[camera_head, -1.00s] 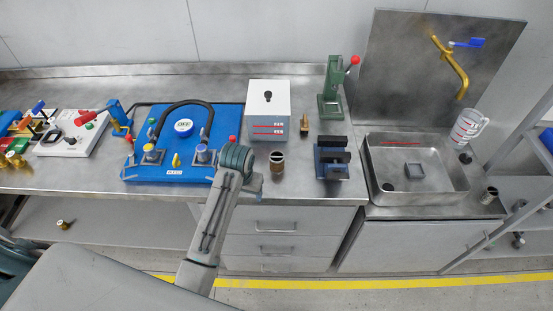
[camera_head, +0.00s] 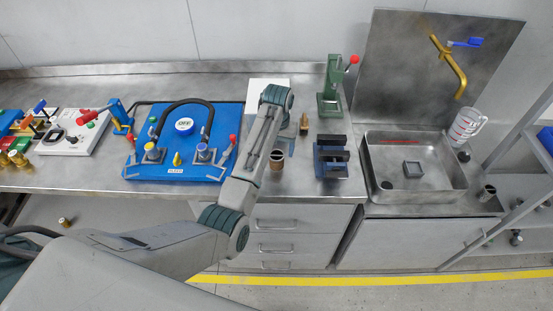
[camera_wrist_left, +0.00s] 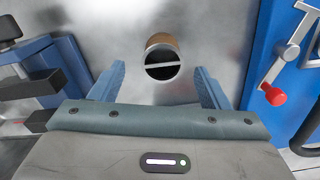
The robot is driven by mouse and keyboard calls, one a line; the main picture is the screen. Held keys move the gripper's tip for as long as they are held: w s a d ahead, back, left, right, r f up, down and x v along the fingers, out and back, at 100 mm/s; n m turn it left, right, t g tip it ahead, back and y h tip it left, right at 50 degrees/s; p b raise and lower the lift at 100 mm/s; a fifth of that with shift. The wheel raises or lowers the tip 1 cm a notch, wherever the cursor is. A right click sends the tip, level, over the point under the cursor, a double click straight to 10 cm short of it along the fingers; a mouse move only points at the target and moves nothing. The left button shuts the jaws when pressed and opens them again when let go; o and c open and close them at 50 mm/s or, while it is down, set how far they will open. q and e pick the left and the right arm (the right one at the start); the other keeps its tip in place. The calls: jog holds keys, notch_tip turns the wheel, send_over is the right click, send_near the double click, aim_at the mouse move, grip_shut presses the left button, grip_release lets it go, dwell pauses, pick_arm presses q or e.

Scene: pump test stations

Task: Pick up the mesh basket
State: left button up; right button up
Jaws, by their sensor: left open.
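A small brownish cylinder with an open, dark top and a thin bar across its mouth, which I take to be the mesh basket (camera_head: 277,161), stands upright on the steel bench, just right of my forearm. In the left wrist view the basket (camera_wrist_left: 162,46) shows just beyond and between the tips of my left gripper (camera_wrist_left: 160,76). The two blue-grey fingers are open, one on each side, with visible gaps to it. No contact shows. My right gripper is in neither view.
A dark block-shaped fixture (camera_head: 331,160) stands right of the basket, and a blue pump panel (camera_head: 176,172) lies left. A brass fitting (camera_head: 304,125), a white box (camera_head: 258,88) and a green press (camera_head: 331,103) stand behind. The sink (camera_head: 440,192) is farther right.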

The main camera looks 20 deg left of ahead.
aim_at(276, 155)
pick_arm(q)
jog(key=shift+f, duration=0.75)
jog(key=shift+f+p, duration=0.3)
jog(key=shift+p, duration=0.15)
notch_tip(276, 155, down, 3)
jog(key=shift+a+f+p, duration=0.15)
jog(key=shift+f+p, duration=0.05)
jog(key=shift+p, duration=0.7)
jog(key=shift+f, duration=0.4)
jog(key=shift+w+f, duration=0.1)
jog(key=shift+f, duration=0.15)
jog(key=c, duration=1.1)
jog(key=shift+r, duration=0.2)
